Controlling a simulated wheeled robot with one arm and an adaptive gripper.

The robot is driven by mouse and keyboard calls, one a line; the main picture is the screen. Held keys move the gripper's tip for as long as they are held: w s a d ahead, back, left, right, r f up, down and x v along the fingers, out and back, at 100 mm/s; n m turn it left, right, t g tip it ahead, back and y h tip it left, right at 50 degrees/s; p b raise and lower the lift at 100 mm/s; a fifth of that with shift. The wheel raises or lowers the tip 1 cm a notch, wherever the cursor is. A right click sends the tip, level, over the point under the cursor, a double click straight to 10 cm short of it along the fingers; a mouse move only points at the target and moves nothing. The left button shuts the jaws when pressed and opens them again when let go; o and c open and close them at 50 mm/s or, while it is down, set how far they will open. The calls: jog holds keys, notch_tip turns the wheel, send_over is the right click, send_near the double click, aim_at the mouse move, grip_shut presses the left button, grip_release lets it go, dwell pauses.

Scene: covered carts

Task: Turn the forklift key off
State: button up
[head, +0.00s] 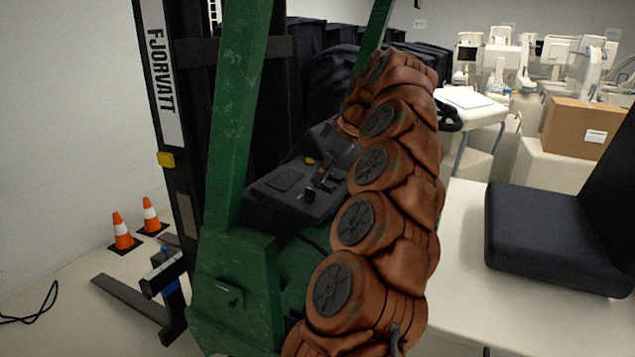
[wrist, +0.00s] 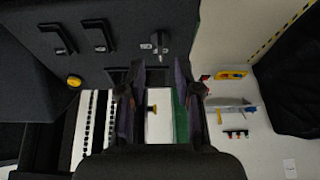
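The green forklift (head: 236,120) stands at the left of the head view with its dark control console (head: 285,188) facing me. In the wrist view, a small key (wrist: 159,43) with a dark head and a silver plate sits on the dark console. My gripper (wrist: 159,68) is open and empty. Its two fingertips lie just below the key in the picture, one to each side, and no contact with it shows. I cannot tell the depth between them. In the head view my brown padded arm reaches up beside the console and my fingers cannot be made out.
Black levers (wrist: 100,36) and a yellow button (wrist: 74,82) sit left of the key. The forklift's green post (head: 240,90) rises close to the console. Two orange cones (head: 122,232) stand at the left. A black seat (head: 545,235) and a cardboard box (head: 577,128) are at the right.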

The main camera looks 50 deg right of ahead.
jog(key=shift+v, duration=0.85)
